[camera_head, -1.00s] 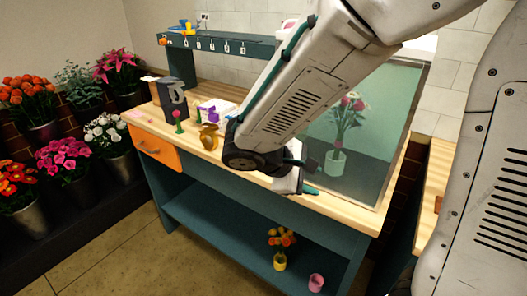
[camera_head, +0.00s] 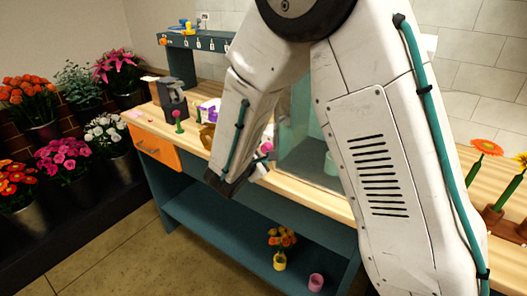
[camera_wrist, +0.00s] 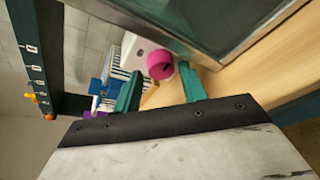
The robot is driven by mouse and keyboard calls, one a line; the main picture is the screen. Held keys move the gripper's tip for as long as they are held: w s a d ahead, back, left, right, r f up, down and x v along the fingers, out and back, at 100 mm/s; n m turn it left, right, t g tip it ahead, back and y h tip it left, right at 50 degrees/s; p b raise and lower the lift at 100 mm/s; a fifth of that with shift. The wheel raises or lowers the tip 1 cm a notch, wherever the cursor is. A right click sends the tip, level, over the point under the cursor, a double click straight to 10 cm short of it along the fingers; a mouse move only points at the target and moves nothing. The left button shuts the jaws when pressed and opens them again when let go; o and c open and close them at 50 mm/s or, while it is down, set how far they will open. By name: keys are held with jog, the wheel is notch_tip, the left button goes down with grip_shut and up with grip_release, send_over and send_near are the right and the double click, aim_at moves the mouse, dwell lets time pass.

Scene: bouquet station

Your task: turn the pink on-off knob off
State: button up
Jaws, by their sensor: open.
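The pink knob (camera_wrist: 159,64) sits on the face of a white box (camera_wrist: 132,46) in the wrist view. My gripper (camera_wrist: 158,87) is open, with its two teal fingers apart and nothing between them. The knob appears just beyond the fingertips, roughly centred between them; I cannot tell whether they touch it. In the head view a small pink spot, probably the knob (camera_head: 267,147), shows beside my arm, close to the gripper. My arm hides most of the white box there.
A glass-fronted panel (camera_head: 305,145) stands right beside the knob, its metal frame (camera_wrist: 250,40) close to the fingers. A teal rack with hooks (camera_head: 200,42) stands at the back left. A green-stemmed pink flower (camera_head: 178,117) stands on the wooden counter (camera_head: 310,190).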

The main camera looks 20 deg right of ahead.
jog(key=shift+x, duration=0.8)
jog(key=c, duration=0.7)
